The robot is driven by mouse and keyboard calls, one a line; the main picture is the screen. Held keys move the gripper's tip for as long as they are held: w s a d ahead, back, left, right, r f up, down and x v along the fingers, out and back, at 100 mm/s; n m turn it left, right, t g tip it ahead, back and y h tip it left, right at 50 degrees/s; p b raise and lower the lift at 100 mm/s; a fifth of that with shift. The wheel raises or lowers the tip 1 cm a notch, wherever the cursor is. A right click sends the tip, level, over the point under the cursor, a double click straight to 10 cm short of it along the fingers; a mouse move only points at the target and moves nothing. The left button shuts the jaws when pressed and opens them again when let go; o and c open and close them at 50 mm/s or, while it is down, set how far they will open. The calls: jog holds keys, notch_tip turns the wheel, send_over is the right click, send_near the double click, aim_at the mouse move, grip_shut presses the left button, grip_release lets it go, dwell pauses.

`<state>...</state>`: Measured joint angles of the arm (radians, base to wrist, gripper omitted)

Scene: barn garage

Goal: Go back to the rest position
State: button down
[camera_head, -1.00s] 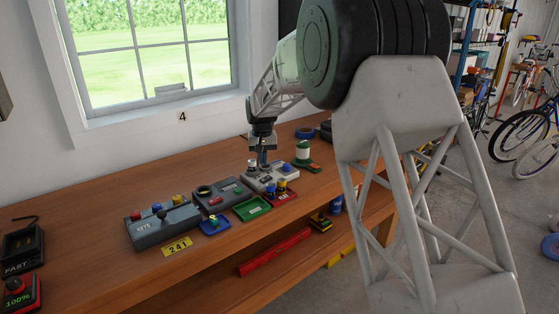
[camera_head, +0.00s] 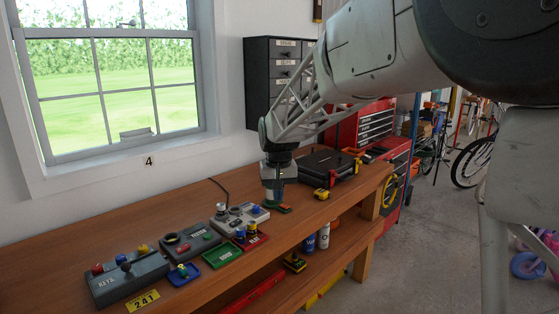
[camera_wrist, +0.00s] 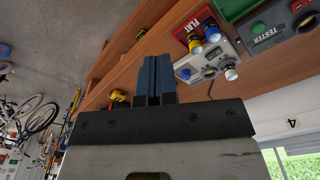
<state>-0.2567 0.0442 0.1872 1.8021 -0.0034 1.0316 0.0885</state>
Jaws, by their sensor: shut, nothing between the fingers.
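I cannot tell the exact height of the fingertips above the bench.
Left of my gripper stand a grey knob box (camera_head: 238,221), a tester box (camera_head: 190,241), a KEYS box (camera_head: 128,280), and red (camera_head: 253,243), green (camera_head: 222,255) and blue (camera_head: 184,276) trays. Right are a yellow tape measure (camera_head: 321,194), black case (camera_head: 330,162) and red tool chest (camera_head: 376,124).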

jog(key=s+d+r+m+t, duration=0.1)
jog(key=s+d+r, duration=0.1)
jog(key=s+d, duration=0.6)
jog(key=s+d+r, duration=0.1)
jog(key=s+d, duration=0.4)
jog(key=s, duration=0.8)
jog(key=s+d+f, duration=0.3)
jog(key=s, duration=0.7)
jog(key=s+d+f+m, duration=0.1)
jog(key=s+d+f, duration=0.2)
jog(key=s, duration=0.7)
jog(key=shift+s+t, duration=0.25)
jog(key=shift+t, duration=0.15)
